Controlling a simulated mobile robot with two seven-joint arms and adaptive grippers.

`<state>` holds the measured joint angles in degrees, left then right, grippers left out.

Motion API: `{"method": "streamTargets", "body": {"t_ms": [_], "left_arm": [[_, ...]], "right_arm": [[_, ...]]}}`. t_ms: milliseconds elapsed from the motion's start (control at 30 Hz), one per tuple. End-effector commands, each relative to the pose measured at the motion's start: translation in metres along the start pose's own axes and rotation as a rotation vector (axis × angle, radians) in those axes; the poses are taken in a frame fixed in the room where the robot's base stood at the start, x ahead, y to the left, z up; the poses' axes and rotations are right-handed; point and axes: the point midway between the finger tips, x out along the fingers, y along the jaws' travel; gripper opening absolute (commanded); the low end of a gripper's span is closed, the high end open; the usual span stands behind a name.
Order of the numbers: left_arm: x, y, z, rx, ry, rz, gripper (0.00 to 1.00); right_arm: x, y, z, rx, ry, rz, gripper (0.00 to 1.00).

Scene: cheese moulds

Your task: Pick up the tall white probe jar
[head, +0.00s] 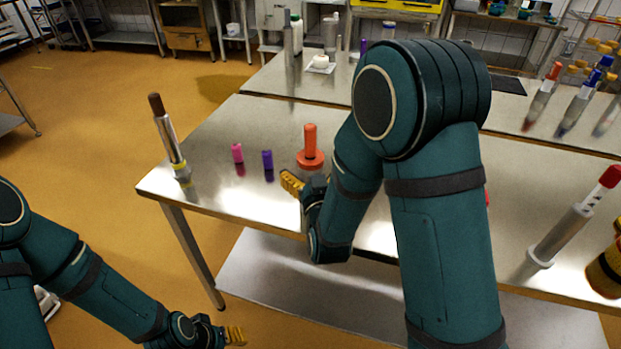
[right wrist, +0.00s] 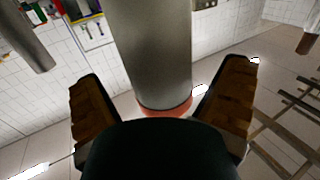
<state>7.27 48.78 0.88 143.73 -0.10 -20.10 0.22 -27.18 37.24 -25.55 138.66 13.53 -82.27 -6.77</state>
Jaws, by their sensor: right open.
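A tall pale jar or tube (head: 562,236) with a red top and a flared foot stands on the front table at the far right, apart from my grippers. It may be the probe jar, but I cannot be sure. My right gripper (head: 292,183) is over the front table's near edge, close to an orange-red plunger-shaped piece (head: 310,157). In the right wrist view its fingers are open, with a grey cylinder (right wrist: 149,50) with a reddish end showing between them. I cannot tell whether they touch it. My left gripper (head: 235,335) is low, beside the table; its jaw opening is unclear.
A brown-topped tube (head: 169,140) stands at the front table's left corner, near pink (head: 237,153) and purple (head: 267,159) pieces. A green-capped white bottle (head: 297,33) stands on the back table. Several coloured-top tubes stand at right. My right arm hides the middle.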

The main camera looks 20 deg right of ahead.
Motion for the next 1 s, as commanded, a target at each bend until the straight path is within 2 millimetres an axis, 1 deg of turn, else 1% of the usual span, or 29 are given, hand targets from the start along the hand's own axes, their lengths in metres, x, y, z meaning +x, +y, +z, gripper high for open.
{"method": "streamTargets", "body": {"t_ms": [33,133,367,400,467,500,567,600,633,900,1000], "left_arm": [[-0.0002,0.0001,-0.0001,0.0,0.0,0.0,0.52],[-0.0002,0.0001,-0.0001,0.0,0.0,0.0,0.52],[-0.0002,0.0,-0.0002,0.0,0.0,0.0,0.52],[-0.0002,0.0,-0.0002,0.0,0.0,0.0,0.52],[-0.0002,0.0,-0.0002,0.0,0.001,0.0,0.52],[-0.0002,0.0,-0.0002,0.0,0.001,0.0,0.52],[-0.0002,0.0,-0.0002,0.0,0.001,0.0,0.52],[-0.0002,0.0,-0.0002,0.0,0.0,0.0,0.52],[-0.0002,0.0,-0.0002,0.0,0.0,0.0,0.52],[-0.0003,0.0001,-0.0002,0.0,0.0,0.0,0.52],[-0.0019,0.0006,-0.0002,0.0,0.0,0.0,0.52]], "right_arm": [[0.0066,-0.0001,-0.0001,0.0,0.001,0.0,0.96],[0.0142,0.0,0.0001,0.0,0.0,0.0,0.96],[0.0163,-0.0001,0.0,0.0,0.0,-0.001,0.96],[0.0163,-0.0001,0.0,0.0,0.0,-0.001,0.93],[0.0162,-0.0001,0.0,0.0,0.0,-0.001,0.72],[0.0161,-0.0001,0.0,0.0,0.0,-0.001,0.58],[0.0161,-0.0002,0.0,0.0,0.0,-0.001,0.37],[0.0161,-0.0002,0.0,0.0,0.0,-0.001,0.23],[0.0161,-0.0002,0.0,0.0,0.0,-0.001,0.16],[0.0161,-0.0003,-0.0009,0.0,0.001,-0.001,0.16],[0.0162,-0.0004,-0.0069,0.002,0.003,0.0,0.16]]}}
